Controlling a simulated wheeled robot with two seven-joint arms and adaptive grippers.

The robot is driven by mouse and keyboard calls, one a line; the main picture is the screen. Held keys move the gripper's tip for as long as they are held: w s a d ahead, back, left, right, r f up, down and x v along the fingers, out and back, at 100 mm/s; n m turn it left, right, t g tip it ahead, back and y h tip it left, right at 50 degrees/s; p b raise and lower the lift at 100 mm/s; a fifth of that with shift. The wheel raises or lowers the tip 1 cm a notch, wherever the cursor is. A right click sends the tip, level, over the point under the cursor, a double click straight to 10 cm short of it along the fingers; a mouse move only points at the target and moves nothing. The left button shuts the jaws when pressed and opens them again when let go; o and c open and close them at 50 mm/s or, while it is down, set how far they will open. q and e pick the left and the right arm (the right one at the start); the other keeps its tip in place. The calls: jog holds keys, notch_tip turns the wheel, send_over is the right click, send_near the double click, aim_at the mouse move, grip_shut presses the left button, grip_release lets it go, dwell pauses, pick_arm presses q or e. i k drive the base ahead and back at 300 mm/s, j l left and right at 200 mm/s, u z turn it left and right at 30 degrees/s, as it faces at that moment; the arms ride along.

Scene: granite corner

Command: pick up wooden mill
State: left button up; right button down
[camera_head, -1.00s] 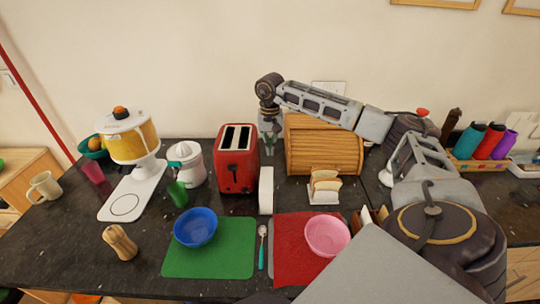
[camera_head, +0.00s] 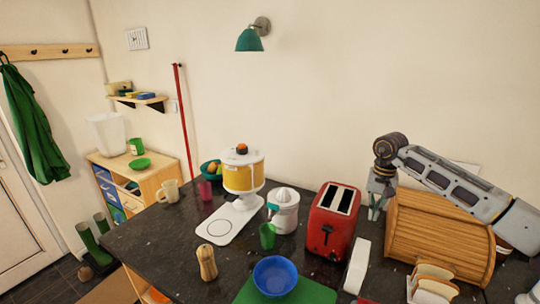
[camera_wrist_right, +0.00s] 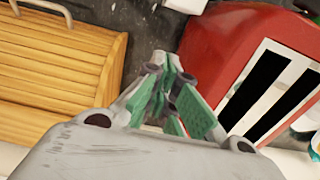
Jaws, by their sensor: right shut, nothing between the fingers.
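The wooden mill (camera_head: 207,262) is a small light-wood piece standing upright on the dark counter in the head view, at the lower left, left of the blue bowl. My right gripper (camera_head: 376,206) points down between the red toaster and the wooden bread box, well to the right of the mill. In the right wrist view its green-padded fingers (camera_wrist_right: 172,98) are closed together with nothing between them. The mill does not show in the wrist view. My left gripper is not in view.
A red toaster (camera_head: 334,221) and a bread box (camera_head: 440,238) flank my right gripper. Between it and the mill stand a white juicer (camera_head: 284,212), a green cup (camera_head: 267,236) and a blue bowl (camera_head: 276,275). A juice dispenser (camera_head: 243,175) stands behind the mill. The counter around the mill is clear.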

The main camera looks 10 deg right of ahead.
aim_at(209, 271)
jog(key=k+j, duration=0.5)
jog(key=j, duration=0.15)
jog(key=k+j, duration=1.05)
jog(key=j, duration=0.2)
